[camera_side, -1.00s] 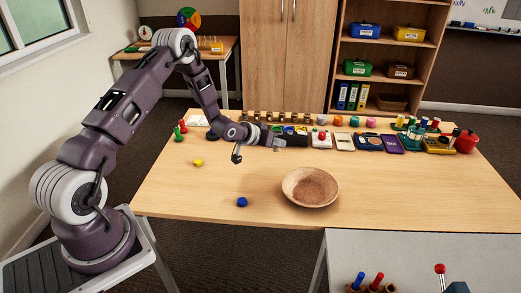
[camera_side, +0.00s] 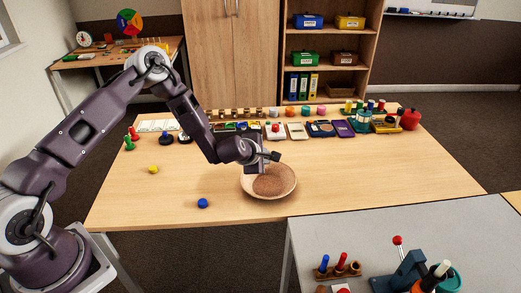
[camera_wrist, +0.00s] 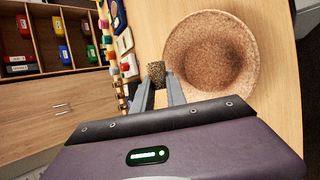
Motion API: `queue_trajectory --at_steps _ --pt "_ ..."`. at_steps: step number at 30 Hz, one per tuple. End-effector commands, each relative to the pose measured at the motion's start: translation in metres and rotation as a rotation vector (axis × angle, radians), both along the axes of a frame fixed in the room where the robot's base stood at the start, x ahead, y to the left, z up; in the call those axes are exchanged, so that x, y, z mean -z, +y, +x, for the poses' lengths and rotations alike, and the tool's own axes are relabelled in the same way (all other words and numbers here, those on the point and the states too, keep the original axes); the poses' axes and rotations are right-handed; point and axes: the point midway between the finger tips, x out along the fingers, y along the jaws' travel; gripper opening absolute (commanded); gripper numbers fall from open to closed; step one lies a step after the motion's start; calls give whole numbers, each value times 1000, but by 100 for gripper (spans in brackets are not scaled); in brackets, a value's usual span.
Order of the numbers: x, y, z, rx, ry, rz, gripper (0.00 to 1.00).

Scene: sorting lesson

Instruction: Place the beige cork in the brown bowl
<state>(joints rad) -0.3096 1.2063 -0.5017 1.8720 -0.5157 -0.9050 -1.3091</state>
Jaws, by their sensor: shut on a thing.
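The brown bowl (camera_side: 284,191) stands on the wooden table in the side view; it is round, speckled and open at the top. It also fills the upper right of the wrist view (camera_wrist: 247,85). In the wrist view my gripper (camera_wrist: 158,82) is shut on the beige cork (camera_wrist: 156,70), a small speckled piece between the fingertips. The cork shows against the bowl's left rim there. In the side view my gripper (camera_side: 262,168) is above the bowl's left and back part. The cork cannot be made out in the side view.
A blue piece (camera_side: 203,203) and a yellow piece (camera_side: 154,169) lie on the table left of the bowl. A row of boxes, trays and pegs, with a red jar (camera_side: 410,119), lines the back. A grey table (camera_side: 350,235) stands in front. The table right of the bowl is clear.

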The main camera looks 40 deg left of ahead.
Motion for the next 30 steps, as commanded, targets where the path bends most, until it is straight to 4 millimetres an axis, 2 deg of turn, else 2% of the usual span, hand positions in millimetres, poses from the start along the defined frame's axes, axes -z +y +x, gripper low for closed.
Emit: queue_trajectory --at_steps 9,15,21,29,30 --pt "50 1 0 0 3 2 0" --pt "76 1 0 2 3 2 0" --pt "87 1 0 3 1 3 0" --pt "88 1 0 3 1 4 0" --pt "88 1 0 4 2 3 23"
